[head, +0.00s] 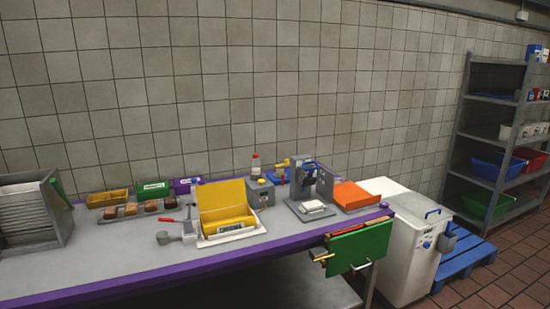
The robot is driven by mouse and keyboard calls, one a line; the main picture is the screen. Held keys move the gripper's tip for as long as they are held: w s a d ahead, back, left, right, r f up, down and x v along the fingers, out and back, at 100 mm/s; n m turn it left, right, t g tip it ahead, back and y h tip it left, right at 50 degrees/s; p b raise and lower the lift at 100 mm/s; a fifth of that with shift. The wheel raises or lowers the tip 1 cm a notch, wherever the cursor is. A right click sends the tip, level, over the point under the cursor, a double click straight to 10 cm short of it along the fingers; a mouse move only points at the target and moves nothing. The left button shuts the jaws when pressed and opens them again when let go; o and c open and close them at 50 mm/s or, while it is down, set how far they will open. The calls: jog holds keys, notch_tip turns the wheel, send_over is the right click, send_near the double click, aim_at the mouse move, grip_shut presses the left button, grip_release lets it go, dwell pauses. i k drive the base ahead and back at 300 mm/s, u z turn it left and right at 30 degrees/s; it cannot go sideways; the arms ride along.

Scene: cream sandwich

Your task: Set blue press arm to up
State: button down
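A grey press (310,209) stands on the purple-edged table, right of the middle. A blue arm (310,165) shows at the top of the press between its grey uprights. Its exact angle is too small to tell. My gripper is not in view.
An open yellow box (225,200) stands left of the press, and an orange tray (356,195) right of it. A green board (360,246) hangs at the table's front edge. A white machine (405,255) stands on the floor at the right. The table's front left is clear.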

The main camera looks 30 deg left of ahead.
aim_at(308, 181)
jog(key=u, duration=0.8)
jog(key=i, duration=0.75)
jog(key=u, duration=0.8)
